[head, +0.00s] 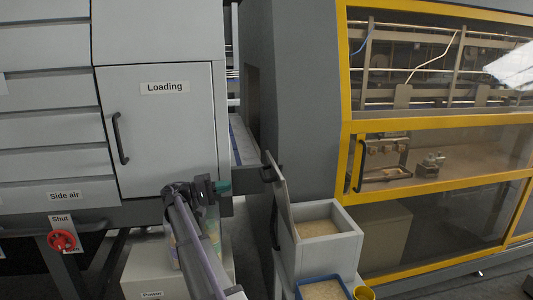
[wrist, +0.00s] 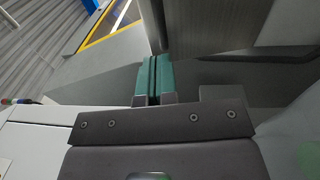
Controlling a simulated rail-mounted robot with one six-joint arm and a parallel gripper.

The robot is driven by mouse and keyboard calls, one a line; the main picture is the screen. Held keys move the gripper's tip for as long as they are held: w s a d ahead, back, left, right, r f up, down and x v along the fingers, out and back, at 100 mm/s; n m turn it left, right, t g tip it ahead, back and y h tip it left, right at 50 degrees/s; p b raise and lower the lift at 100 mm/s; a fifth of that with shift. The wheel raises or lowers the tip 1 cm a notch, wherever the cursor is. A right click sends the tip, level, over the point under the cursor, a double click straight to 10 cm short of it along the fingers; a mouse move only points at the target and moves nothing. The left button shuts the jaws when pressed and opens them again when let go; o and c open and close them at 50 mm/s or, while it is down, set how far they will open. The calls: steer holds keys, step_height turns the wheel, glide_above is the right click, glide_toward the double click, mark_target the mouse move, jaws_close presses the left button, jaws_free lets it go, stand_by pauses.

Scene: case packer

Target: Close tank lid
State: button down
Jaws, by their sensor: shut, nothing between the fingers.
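The tank (head: 330,249) is an open grey box with tan granular contents, right of centre in the head view. Its lid (head: 282,192) stands raised, nearly upright and slightly tilted, along the tank's left edge. Dark handle-like parts show at the lid's left side. My gripper (head: 223,187) is left of the lid at about the height of its upper part, with a gap between them. Its teal fingers (wrist: 155,80) are shut together and empty in the wrist view. A grey panel (wrist: 205,25) lies close beyond the fingers there; I cannot tell if it is the lid.
A cabinet with a "Loading" door (head: 160,130) stands behind my arm at left, with a red valve knob (head: 62,240) below. A yellow-framed machine (head: 345,130) fills the right. A blue-rimmed bin (head: 322,278) and yellow cup (head: 364,292) sit before the tank.

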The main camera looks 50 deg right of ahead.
step_height(320, 180, up, 2)
steer(key=d+m+g, duration=0.1)
steer(key=d+g, duration=0.1)
steer(key=p, duration=0.3)
glide_toward(273, 166)
steer(key=shift+t, duration=0.4)
steer(key=x, duration=0.7)
steer(key=shift+s+d+r, duration=0.15)
steer(key=shift+s+r, duration=0.05)
steer(key=shift+r, duration=0.05)
